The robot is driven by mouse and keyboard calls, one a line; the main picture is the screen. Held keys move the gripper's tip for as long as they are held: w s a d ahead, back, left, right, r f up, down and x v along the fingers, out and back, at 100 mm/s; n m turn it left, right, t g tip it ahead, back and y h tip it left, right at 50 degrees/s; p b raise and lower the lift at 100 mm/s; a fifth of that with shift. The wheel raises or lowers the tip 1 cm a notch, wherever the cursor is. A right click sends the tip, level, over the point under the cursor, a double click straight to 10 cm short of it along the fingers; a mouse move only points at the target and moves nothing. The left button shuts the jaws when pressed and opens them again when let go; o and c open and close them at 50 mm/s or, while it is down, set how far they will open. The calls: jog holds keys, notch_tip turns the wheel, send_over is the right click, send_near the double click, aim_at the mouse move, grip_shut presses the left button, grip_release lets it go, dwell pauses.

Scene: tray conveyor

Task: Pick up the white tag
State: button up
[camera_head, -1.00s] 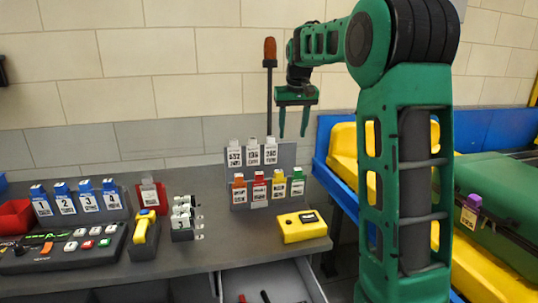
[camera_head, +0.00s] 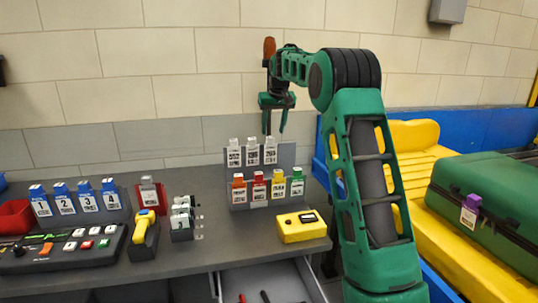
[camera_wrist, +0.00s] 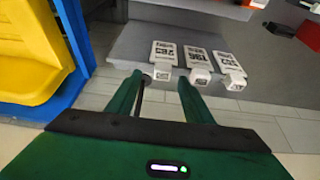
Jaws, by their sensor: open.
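Three white tags with black print hang side by side on the upper row of a grey rack in the head view: left (camera_head: 234,154), middle (camera_head: 252,153), right (camera_head: 270,152). They also show in the wrist view as tags (camera_wrist: 164,54), (camera_wrist: 197,59) and (camera_wrist: 229,63), with white caps toward my gripper. My gripper (camera_head: 275,131) is open and empty, pointing down above the right end of that row. In the wrist view, its two green fingers (camera_wrist: 160,82) are apart, with the leftmost tag's cap just beyond and between them.
The grey rack (camera_head: 243,193) has a lower row of coloured tags. A yellow device (camera_head: 302,227) lies in front of it. More tags and a button panel (camera_head: 62,248) stand left; the yellow conveyor (camera_head: 411,167) is right.

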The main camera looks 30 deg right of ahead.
aim_at(271, 137)
jog(key=x, duration=0.5)
jog(key=shift+w+a+f, duration=0.1)
jog(key=shift+a, duration=0.2)
jog(key=c, duration=1)
jog(key=shift+o, duration=0.2)
notch_tip(271, 137, up, 7)
jog(key=shift+f, duration=0.1)
jog(key=s+a, duration=0.4)
jog(key=s, duration=1)
jog(key=shift+r, duration=0.2)
notch_tip(271, 137, up, 6)
jog(key=shift+r, duration=0.2)
dwell(0.3)
